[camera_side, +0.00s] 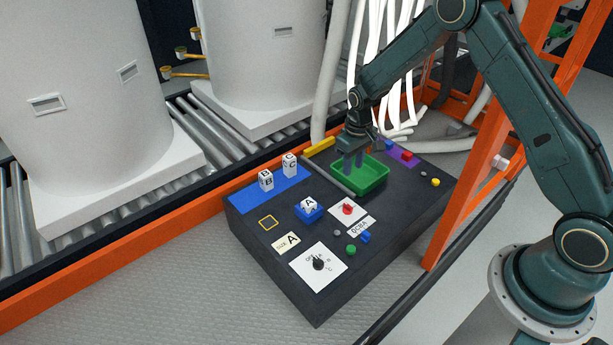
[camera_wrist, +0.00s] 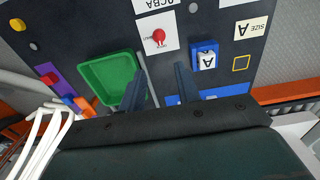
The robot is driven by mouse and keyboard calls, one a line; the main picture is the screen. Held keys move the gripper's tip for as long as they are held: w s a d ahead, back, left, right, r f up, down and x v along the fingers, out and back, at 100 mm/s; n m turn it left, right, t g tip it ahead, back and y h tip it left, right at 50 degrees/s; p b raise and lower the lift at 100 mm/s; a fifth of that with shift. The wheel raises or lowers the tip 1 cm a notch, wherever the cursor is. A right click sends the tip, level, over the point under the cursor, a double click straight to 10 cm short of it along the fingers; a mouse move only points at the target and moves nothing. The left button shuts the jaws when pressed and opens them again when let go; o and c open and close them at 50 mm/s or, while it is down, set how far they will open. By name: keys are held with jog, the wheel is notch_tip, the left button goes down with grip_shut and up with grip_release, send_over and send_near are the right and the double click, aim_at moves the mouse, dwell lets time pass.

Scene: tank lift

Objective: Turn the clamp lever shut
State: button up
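A red lever or knob (camera_side: 347,209) stands on a small white plate on the dark work board; I take it for the clamp lever, though its markings are too small to read. It also shows in the wrist view (camera_wrist: 159,37), ahead of my fingers. Beside it, a white block marked A (camera_side: 309,204) sits in a blue holder (camera_side: 308,215). My gripper (camera_side: 353,160) is over the green tray in the side view. In the wrist view my gripper (camera_wrist: 160,88) is open, its two fingers apart with nothing between them, and clear of the lever.
The green tray (camera_side: 373,183) has raised walls. White blocks B (camera_side: 266,180) and C (camera_side: 289,165) stand on a blue strip (camera_side: 240,199). A black dial (camera_side: 318,263) and several coloured buttons lie nearer the front. An orange post (camera_side: 468,165) rises at the board's right.

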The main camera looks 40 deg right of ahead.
aim_at(348, 205)
jog(key=shift+d+f, duration=0.1)
jog(key=shift+f, duration=0.85)
jog(key=shift+f, duration=6.9)
grip_shut()
